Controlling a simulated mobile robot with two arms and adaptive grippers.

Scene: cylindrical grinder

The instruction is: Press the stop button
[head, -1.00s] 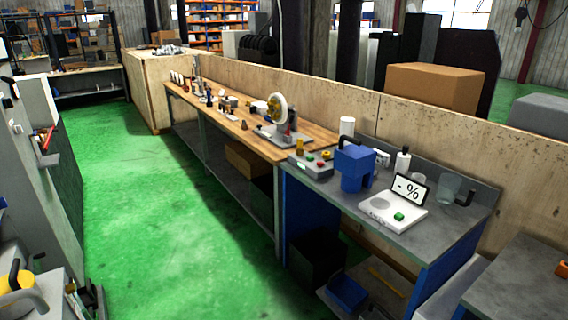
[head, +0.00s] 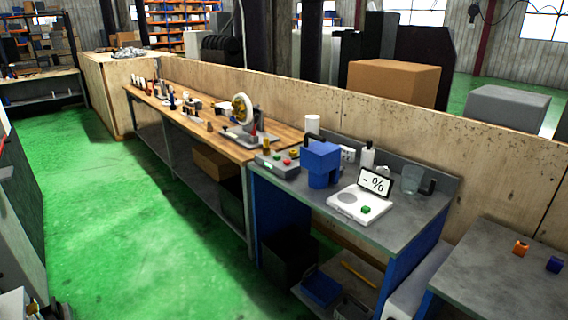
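A grey control box (head: 281,169) sits at the left end of the grey metal workbench (head: 405,228), near the wooden bench. A yellow knob-like part (head: 266,146) stands at the box's back left.
A blue machine (head: 321,163) stands just right of the control box. A white scale (head: 350,203) with a green block (head: 366,209) lies further right. A grinding wheel (head: 242,108) stands on the wooden bench. Green floor (head: 150,220) before the benches is clear.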

